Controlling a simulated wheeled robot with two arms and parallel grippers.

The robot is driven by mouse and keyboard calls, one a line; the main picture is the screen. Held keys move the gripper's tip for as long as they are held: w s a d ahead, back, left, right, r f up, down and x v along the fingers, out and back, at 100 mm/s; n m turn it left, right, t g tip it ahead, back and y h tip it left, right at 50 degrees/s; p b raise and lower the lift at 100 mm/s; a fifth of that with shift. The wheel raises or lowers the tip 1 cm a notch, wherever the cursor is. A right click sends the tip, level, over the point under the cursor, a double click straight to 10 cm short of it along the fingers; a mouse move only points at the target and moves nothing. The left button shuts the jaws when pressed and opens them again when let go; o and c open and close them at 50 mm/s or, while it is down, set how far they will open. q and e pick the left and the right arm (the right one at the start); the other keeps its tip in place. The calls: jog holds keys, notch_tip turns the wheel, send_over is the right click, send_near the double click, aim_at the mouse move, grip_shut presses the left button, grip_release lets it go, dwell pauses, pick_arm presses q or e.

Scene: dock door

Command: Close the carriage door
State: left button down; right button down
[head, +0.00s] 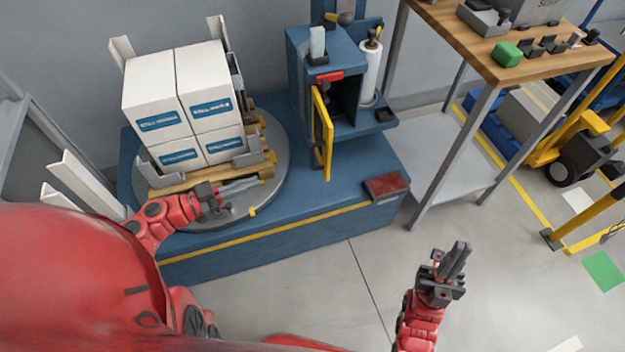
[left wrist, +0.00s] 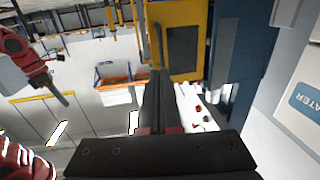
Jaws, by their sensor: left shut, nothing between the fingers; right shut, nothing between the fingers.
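The carriage door (head: 322,132) is a yellow panel on the front of the blue carriage (head: 303,62). It stands swung open, seen nearly edge-on, and the dark inside of the carriage shows beside it. In the left wrist view the yellow door (left wrist: 182,40) with a dark panel is beyond my fingers. My left gripper (head: 242,186) is shut and empty, to the left of the door and apart from it, before the pallet. Its fingers (left wrist: 157,100) lie together in the left wrist view. My right gripper (head: 457,258) is shut and empty over the floor, right of the blue base.
White boxes (head: 150,105) stand on a pallet on a grey turntable (head: 272,190), close to my left gripper. A white roll (head: 370,70) stands right of the carriage. A dark red block (head: 386,187) lies on the blue base (head: 340,195). A wooden-topped table (head: 490,65) stands right.

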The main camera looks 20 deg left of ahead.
pick_arm(q)
jog(key=b+x, duration=0.2)
jog(key=x, duration=1.2)
jog(key=shift+s+r, duration=0.1)
